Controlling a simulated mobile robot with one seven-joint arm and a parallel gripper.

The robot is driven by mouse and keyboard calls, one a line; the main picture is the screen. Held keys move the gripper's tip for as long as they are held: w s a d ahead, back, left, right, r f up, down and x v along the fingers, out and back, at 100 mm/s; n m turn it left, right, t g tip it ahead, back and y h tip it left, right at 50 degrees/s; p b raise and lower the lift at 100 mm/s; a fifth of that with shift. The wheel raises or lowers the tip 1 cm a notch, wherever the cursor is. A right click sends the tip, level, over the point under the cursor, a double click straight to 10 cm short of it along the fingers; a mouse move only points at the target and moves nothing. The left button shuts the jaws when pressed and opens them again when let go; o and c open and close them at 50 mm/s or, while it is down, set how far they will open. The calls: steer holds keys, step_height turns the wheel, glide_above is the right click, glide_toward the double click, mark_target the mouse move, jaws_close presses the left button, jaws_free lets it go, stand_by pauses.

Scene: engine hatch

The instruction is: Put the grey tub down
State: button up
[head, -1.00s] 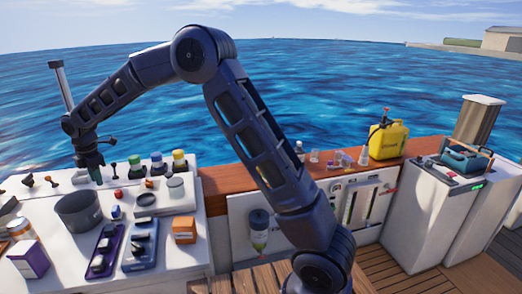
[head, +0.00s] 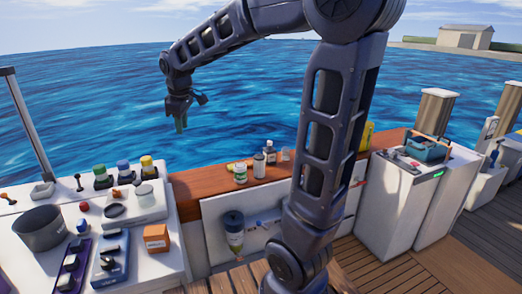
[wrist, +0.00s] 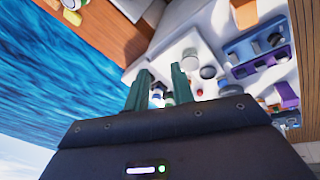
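The grey tub (head: 40,229) stands upright on the left part of the white counter (head: 178,262), in the head view. It touches no part of my arm. My gripper (head: 180,124) hangs in the air in front of the water, up and to the right of the tub. In the wrist view my gripper (wrist: 160,88) has its two green fingers apart with nothing held between them. I cannot make out the tub for certain in the wrist view.
On the counter stand a purple tray (head: 72,268), a blue tray (head: 110,262), an orange box (head: 156,238) and several coloured-capped jars. A wooden ledge (head: 210,183) with bottles runs to the right. A thin post (head: 28,125) rises at the far left.

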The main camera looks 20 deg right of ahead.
steer(key=s+d+f+m, duration=0.2)
steer(key=s+d+m, duration=0.4)
steer(key=s+d, duration=0.4)
steer(key=s+d+f+m+t, duration=0.1)
steer(key=s+d+f+m, duration=0.1)
steer(key=s+d+m, duration=0.4)
steer(key=s+d, duration=0.4)
steer(key=shift+f+h, duration=0.15)
steer(key=shift+h, duration=0.15)
